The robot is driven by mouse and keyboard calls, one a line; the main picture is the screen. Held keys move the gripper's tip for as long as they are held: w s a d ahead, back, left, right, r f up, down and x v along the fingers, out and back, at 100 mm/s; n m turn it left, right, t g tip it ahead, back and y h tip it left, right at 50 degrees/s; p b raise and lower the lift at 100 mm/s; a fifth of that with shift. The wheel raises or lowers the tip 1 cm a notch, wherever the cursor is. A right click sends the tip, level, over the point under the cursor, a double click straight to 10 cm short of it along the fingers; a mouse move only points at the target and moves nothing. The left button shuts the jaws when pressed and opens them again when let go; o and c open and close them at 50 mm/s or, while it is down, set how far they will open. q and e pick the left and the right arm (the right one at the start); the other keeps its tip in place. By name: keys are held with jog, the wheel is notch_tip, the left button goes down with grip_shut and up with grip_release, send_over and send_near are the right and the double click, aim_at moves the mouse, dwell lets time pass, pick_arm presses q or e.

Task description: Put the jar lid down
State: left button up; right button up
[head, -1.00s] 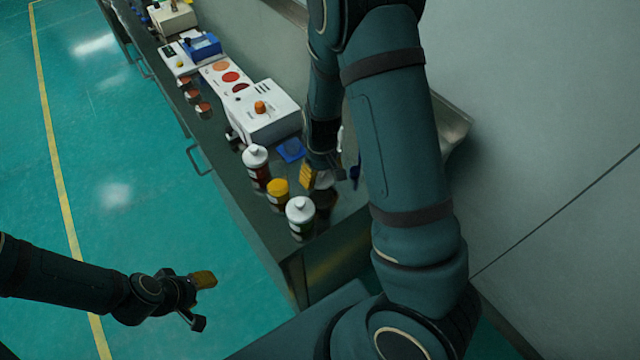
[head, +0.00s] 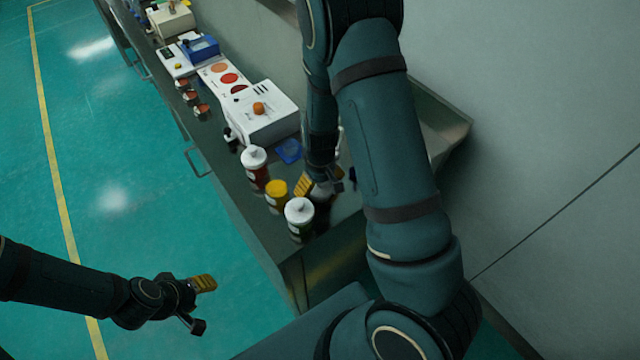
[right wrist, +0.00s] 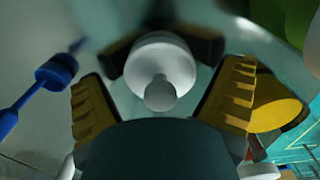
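A white jar lid with a round knob (right wrist: 160,65) lies between the spread fingers of my right gripper (right wrist: 162,90). In the right wrist view, gaps show between the yellow pads and the lid. In the head view my right gripper (head: 320,185) is low over the bench beside the jars, and its arm hides part of the spot. Whether the lid rests fully on the bench is hard to tell. My left gripper (head: 198,304) is open and empty over the floor, away from the bench.
On the bench stand a white-capped jar (head: 254,156), a yellow-capped jar (head: 277,189) and another white-capped jar (head: 299,211), close to my right gripper. A blue tray (head: 289,150) and a white machine (head: 265,118) lie beyond. A blue tool (right wrist: 55,72) is nearby.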

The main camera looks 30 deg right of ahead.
jog(key=shift+r, duration=0.25)
notch_tip(320, 180, up, 12)
jog(key=shift+f+p, duration=0.1)
jog(key=shift+p, duration=1.05)
